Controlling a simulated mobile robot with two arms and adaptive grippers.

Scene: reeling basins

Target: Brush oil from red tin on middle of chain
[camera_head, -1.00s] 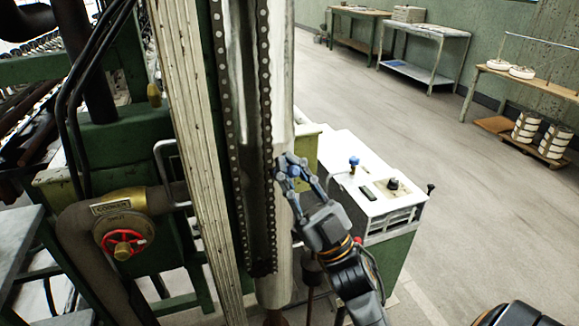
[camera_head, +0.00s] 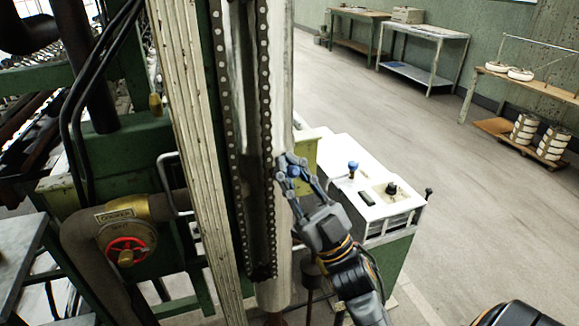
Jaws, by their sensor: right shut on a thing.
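The chain (camera_head: 266,130) hangs upright in a long loop with two dark, dotted runs, in front of a pale metal column (camera_head: 283,60). My right gripper (camera_head: 284,165) is at the right-hand run, around the middle of its visible length. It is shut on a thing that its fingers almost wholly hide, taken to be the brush. I cannot tell whether the brush touches the chain. No red tin shows in this view. My left gripper is not in view.
A white-topped green cabinet (camera_head: 345,165) with knobs stands close behind my right arm. A pipe with a red handwheel (camera_head: 126,250) is at the left. A pale slatted post (camera_head: 185,110) stands left of the chain. Open floor (camera_head: 450,190) lies to the right.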

